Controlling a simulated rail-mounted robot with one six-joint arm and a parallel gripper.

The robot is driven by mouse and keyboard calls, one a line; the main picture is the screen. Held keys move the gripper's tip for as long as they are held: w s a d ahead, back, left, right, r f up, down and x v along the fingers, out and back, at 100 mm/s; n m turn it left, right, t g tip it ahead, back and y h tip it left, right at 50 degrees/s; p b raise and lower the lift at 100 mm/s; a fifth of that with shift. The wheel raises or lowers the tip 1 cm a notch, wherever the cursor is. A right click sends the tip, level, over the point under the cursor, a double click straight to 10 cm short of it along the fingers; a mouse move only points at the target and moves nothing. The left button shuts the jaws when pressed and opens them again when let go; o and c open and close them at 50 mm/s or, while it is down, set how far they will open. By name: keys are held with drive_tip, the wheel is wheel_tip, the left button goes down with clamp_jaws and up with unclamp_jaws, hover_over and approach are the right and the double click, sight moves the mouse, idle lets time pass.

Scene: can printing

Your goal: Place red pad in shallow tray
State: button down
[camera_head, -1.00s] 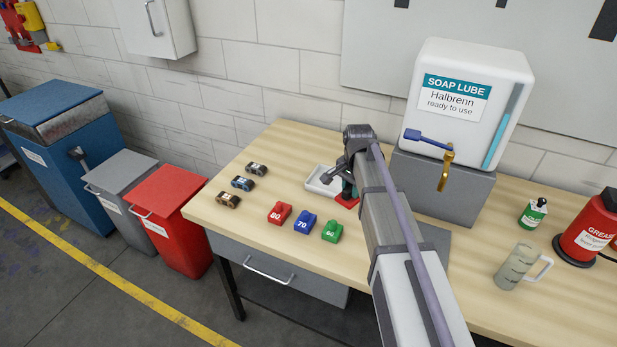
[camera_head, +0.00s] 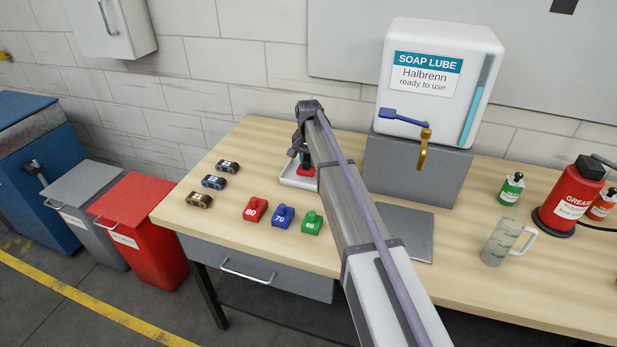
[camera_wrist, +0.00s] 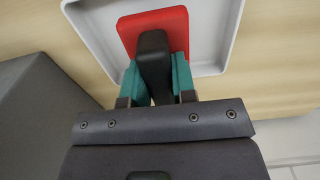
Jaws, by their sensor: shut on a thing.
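The red pad (camera_wrist: 181,22) is a flat red square with a dark upright grip (camera_wrist: 153,60) on it. My gripper (camera_wrist: 155,80), with teal fingers, is shut on this dark grip in the wrist view. The shallow white tray (camera_wrist: 217,68) lies beneath, and the pad appears within its rim. I cannot tell whether the pad touches the tray floor. In the head view the tray (camera_head: 290,179) is on the table, and the red pad (camera_head: 305,170) shows over it, mostly hidden by my arm.
Red, blue and green numbered blocks (camera_head: 283,216) stand in front of the tray. Several small rollers (camera_head: 213,182) lie to the left. The soap lube dispenser (camera_head: 440,80) stands on a grey block (camera_head: 400,170) at right. A grey plate (camera_head: 412,228) lies right of my arm.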

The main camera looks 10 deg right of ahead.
sight(309, 167)
wheel_tip(309, 167, down, 4)
drive_tip(key=b, duration=0.4)
drive_tip(key=shift+r+p, duration=0.3)
drive_tip(key=shift+r, duration=0.05)
drive_tip(key=shift+f, duration=0.3)
drive_tip(key=c, duration=0.9)
unclamp_jaws()
drive_tip(key=shift+r, duration=0.1)
drive_tip(key=shift+c, duration=0.2)
wheel_tip(309, 167, up, 13)
drive_tip(key=p, duration=1.2)
drive_tip(key=shift+s+f, duration=0.15)
drive_tip(key=shift+f, duration=0.1)
drive_tip(key=s+n, duration=0.5)
drive_tip(key=s, duration=3.2)
drive_tip(key=shift+s+f+n, duration=0.2)
drive_tip(key=shift+s+n, duration=0.1)
drive_tip(key=shift+n, duration=0.1)
